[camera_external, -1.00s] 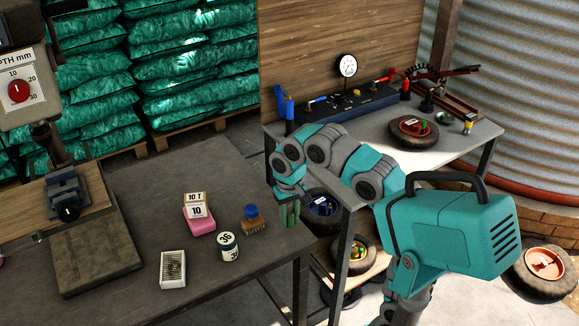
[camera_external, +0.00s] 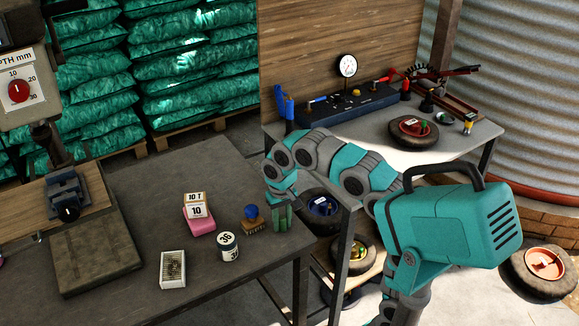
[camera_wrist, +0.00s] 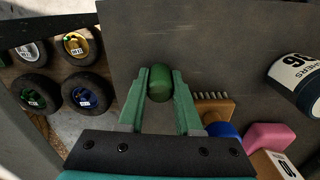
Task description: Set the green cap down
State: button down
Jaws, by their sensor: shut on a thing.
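The green cap (camera_wrist: 159,84) is a dark green rounded piece between the fingertips of my gripper (camera_wrist: 160,78) in the wrist view. The gripper is shut on it. Behind the cap lies the grey worktable top (camera_wrist: 205,45). In the external view my gripper (camera_external: 282,217) points down at the right edge of the dark worktable (camera_external: 215,270), just right of the blue-knobbed brush (camera_external: 252,213). The cap cannot be made out there, and whether it touches the table cannot be told.
Left of the brush stand a white can (camera_external: 229,247), a pink block with a box (camera_external: 199,225) and a white tray of small pieces (camera_external: 172,269). Wheels (camera_wrist: 80,92) lie on shelves beyond the table edge. Bare tabletop lies in front of the can.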

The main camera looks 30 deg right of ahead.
aim_at(282, 218)
jog(key=shift+f, duration=0.2)
jog(key=c, duration=0.6)
grip_release()
notch_tip(282, 218, up, 7)
jog(key=shift+s+a+r+b, duration=0.1)
jog(key=shift+r+b, duration=0.1)
jog(key=shift+b, duration=0.25)
jog(key=shift+o, duration=0.5)
jog(key=shift+r, duration=0.25)
